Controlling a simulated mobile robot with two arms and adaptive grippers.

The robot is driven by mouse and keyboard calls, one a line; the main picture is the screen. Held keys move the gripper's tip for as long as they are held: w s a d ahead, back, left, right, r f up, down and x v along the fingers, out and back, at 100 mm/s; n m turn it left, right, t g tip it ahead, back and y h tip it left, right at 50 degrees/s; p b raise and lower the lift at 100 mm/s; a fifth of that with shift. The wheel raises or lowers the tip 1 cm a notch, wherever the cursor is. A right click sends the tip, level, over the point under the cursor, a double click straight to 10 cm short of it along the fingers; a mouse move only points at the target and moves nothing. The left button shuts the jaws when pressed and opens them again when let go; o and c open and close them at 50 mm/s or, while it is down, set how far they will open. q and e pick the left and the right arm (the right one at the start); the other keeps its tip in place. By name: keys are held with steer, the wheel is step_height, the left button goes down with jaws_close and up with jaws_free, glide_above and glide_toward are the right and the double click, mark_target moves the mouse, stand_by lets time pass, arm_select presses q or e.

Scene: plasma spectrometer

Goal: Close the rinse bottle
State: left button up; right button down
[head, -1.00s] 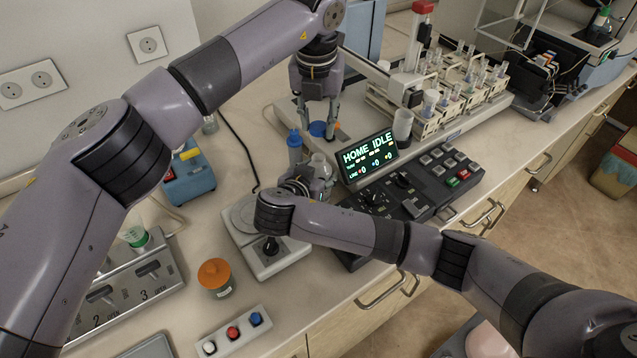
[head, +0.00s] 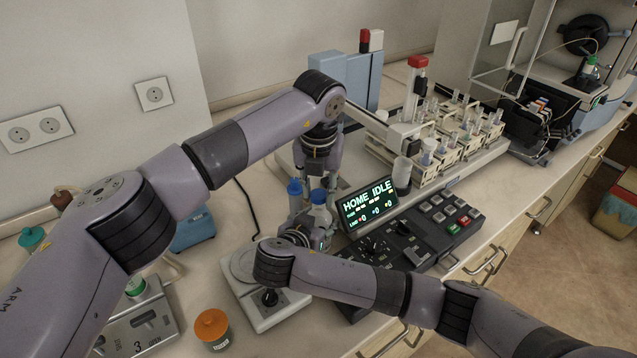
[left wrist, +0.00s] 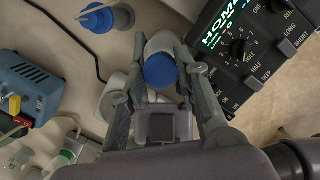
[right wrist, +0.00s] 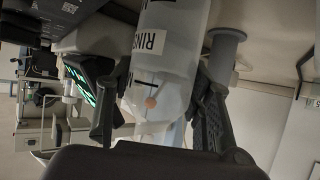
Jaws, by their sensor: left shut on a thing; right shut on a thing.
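The rinse bottle (head: 321,214) stands upright, a white translucent bottle whose partly visible label starts "RIN" in the right wrist view (right wrist: 165,65). My right gripper (head: 310,236) is shut around its body. The blue cap (head: 318,196) is at the top of the bottle, directly over its neck. My left gripper (head: 319,182) reaches down from above and is shut on the cap, which also shows between its fingers in the left wrist view (left wrist: 160,70). The cap hides the mouth, so I cannot tell how tightly it sits.
A second blue-capped bottle (head: 295,192) stands close on the left. The control panel (head: 425,225) with its lit display (head: 369,204) is close on the right. A stirrer-like plate device (head: 262,290) lies in front. An orange-lidded jar (head: 212,328) stands at the front left.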

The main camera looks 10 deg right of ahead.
stand_by(0.4)
arm_select(q)
steer(key=shift+f, duration=0.85)
steer(key=shift+f, duration=0.55)
steer(key=m, duration=0.6)
steer(key=shift+w+a+g+h, duration=0.1)
steer(key=shift+g+h, duration=0.2)
steer(key=shift+h, duration=0.1)
steer(key=m, duration=0.6)
steer(key=shift+m+g+h, duration=0.3)
steer(key=shift+m+g, duration=0.1)
steer(key=m+g, duration=0.1)
steer(key=m, duration=0.5)
steer(key=shift+w, duration=0.15)
steer(key=m, duration=0.5)
steer(key=shift+w+g, duration=0.1)
steer(key=shift+g, duration=0.2)
steer(key=o, duration=0.7)
